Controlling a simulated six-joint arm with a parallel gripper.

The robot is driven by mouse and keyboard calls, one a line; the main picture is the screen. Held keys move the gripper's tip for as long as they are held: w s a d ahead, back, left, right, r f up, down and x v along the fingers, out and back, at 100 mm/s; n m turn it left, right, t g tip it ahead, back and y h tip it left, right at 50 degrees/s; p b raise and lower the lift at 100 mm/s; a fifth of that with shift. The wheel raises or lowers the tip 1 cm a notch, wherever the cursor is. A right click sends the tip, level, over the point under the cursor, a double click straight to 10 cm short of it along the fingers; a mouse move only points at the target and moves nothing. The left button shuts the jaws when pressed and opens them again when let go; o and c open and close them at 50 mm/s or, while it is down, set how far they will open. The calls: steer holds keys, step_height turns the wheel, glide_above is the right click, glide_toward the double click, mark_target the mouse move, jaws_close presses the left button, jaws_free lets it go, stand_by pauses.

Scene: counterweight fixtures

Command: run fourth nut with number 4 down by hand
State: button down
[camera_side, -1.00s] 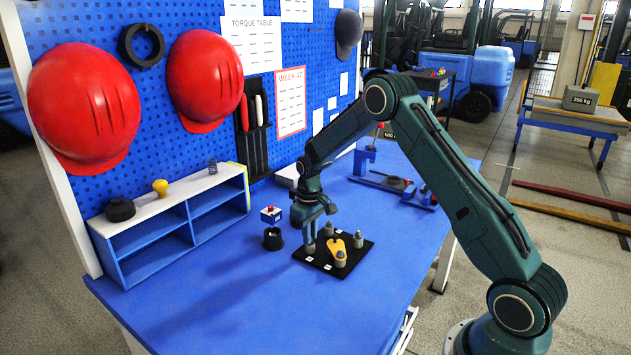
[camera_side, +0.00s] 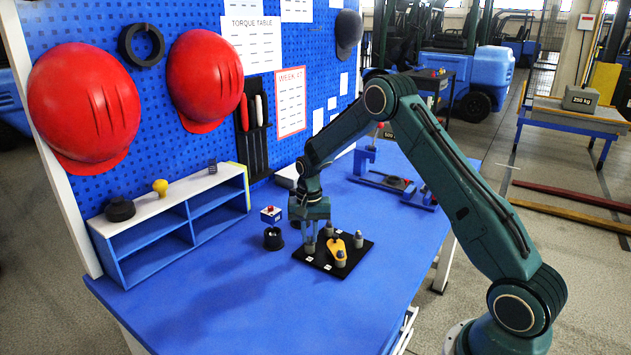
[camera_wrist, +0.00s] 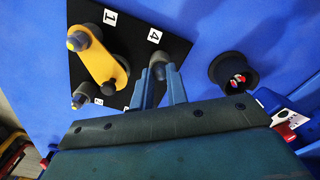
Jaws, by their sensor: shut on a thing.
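The black plate (camera_side: 318,263) lies on the blue table and carries several upright grey posts and a yellow arm-shaped piece (camera_side: 339,244). In the wrist view the label 4 (camera_wrist: 154,37) sits on the plate beside a grey capped post (camera_wrist: 159,58). My gripper (camera_side: 310,242) points down over the plate's left corner. In the wrist view its two blue fingers (camera_wrist: 160,76) are around the top of the post by label 4, closed on the nut there. The fingers and post hide most of the nut and its thread.
A black cup (camera_side: 273,239) stands left of the plate; the wrist view shows small red and white parts in it. A blue shelf (camera_side: 175,222) stands at the left. The table front is clear.

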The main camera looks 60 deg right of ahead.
mark_target(310, 237)
steer(key=shift+m, duration=0.6)
steer(key=c, duration=1.4)
jaws_free()
steer(key=shift+r, duration=0.15)
step_height(310, 237, up, 14)
steer(key=shift+f, duration=0.2)
